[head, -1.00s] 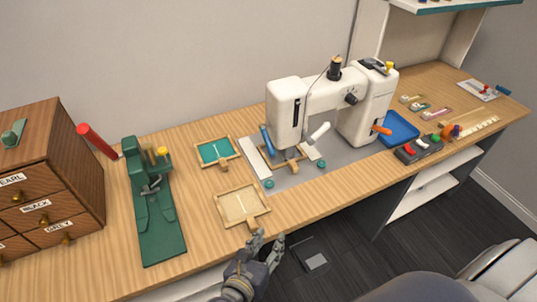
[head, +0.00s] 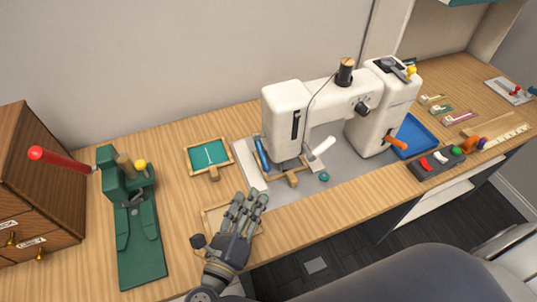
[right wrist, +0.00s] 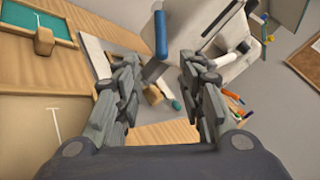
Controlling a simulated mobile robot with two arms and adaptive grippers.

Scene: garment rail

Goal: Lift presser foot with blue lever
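The white sewing machine (head: 284,100) stands on a grey mat on the wooden table. Its blue lever (head: 262,153) hangs at the left side of the machine head, and shows upright in the right wrist view (right wrist: 161,34). A white lever (head: 323,147) sticks out to the right of the needle area. The presser foot is too small to make out clearly. My right gripper (head: 249,203) is open and empty over the front wooden tray, in front of and below the blue lever, apart from it. In the right wrist view its fingers (right wrist: 160,85) are spread. My left gripper is not in view.
A green press with a red handle (head: 62,160) stands at left beside a wooden drawer cabinet (head: 38,180). A teal-lined tray (head: 225,170) lies left of the machine. A blue tray (head: 418,136) and switch box (head: 436,163) are at right.

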